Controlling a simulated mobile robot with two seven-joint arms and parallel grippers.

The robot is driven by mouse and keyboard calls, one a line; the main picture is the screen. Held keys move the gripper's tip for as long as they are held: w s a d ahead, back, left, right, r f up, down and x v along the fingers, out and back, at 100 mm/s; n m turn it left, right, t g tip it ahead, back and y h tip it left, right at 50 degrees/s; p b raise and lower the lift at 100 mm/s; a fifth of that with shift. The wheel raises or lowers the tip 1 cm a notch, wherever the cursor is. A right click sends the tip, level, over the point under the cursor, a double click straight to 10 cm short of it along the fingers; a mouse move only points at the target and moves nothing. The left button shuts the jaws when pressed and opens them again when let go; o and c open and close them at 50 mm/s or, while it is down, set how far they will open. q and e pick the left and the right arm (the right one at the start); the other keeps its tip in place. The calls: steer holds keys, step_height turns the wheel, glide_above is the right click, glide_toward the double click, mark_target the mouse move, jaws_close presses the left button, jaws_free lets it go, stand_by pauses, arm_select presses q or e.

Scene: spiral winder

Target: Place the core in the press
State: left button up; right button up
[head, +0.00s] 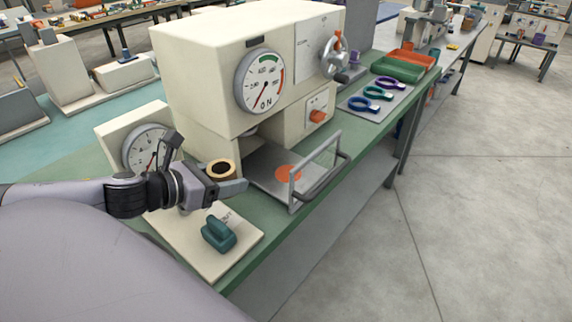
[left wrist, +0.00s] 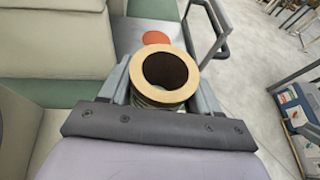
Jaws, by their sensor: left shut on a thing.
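The core (head: 221,168), a short tan-rimmed tube with a dark inside, is between the fingers of my left gripper (head: 226,180). The left gripper is shut on it. In the left wrist view the core (left wrist: 164,98) shows its open round end, with a finger on each side. The press (head: 255,70) is a large cream machine with a dial. Its grey metal plate (head: 262,172) bears an orange round mark (head: 288,174) and has a barred guard frame (head: 318,165) at its front. The core is left of the plate's orange mark. My right gripper is not in view.
A smaller dial gauge (head: 146,150) stands left of the press. A teal handled block (head: 218,234) sits on a cream board in front. Ring-handled tools (head: 378,93) and green and orange trays (head: 398,68) lie to the right. The floor at right is clear.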

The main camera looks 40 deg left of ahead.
arm_select(q)
steer(key=shift+w+d+r, duration=0.15)
steer(key=shift+w, duration=2.85)
glide_above(290, 163)
steer(key=s+d, duration=0.2)
steer(key=s, duration=0.1)
step_height(290, 163, down, 3)
steer(key=shift+d+f, duration=0.1)
step_height(290, 163, down, 4)
steer(key=b, duration=0.4)
steer(key=shift+f, duration=0.1)
steer(key=shift+s, duration=0.1)
